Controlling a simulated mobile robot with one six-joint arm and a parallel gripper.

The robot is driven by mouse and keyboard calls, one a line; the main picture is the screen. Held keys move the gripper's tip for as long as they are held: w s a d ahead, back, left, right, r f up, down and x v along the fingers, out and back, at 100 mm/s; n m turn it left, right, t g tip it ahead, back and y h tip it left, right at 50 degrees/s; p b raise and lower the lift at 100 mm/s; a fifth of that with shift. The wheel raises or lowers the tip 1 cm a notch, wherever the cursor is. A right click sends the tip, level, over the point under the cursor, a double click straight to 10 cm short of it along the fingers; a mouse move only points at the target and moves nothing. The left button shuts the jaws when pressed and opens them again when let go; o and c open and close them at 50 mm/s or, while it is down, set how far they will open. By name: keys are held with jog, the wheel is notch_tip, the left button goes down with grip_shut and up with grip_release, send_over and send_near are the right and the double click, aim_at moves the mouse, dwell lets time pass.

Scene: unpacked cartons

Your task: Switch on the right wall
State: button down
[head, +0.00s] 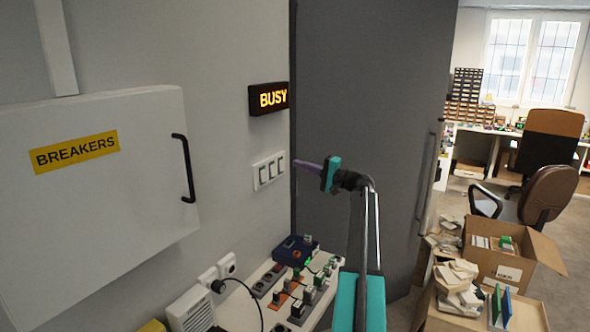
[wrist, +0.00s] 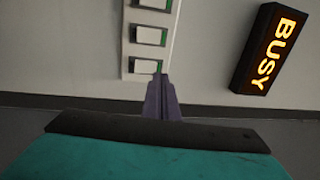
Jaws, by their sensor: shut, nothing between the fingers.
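A white wall switch panel (head: 257,177) with three rockers in a row is on the grey wall in the head view. The rightmost rocker (head: 280,163) is the one nearest my gripper (head: 297,165), which points left at the panel with its purple fingers shut and empty. In the wrist view the panel (wrist: 135,76) runs up the picture, with green showing along the rockers' right edges. There the rightmost rocker is the lowest one (wrist: 144,66), and my fingertips (wrist: 158,78) appear just beside its lower right corner. I cannot tell whether they touch it.
A lit BUSY sign (head: 268,98) is above the panel; it is at the right in the wrist view (wrist: 262,48). A breaker box (head: 100,190) with a black handle (head: 184,168) juts out at left. A bench with sockets and devices (head: 297,250) is below. A dark cabinet (head: 365,80) stands right.

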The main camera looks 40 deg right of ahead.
jog(key=r+b+v, duration=0.2)
jog(key=v, duration=0.6)
jog(key=shift+s+b, duration=0.3)
jog(key=shift+s, duration=0.15)
jog(key=shift+d, duration=0.15)
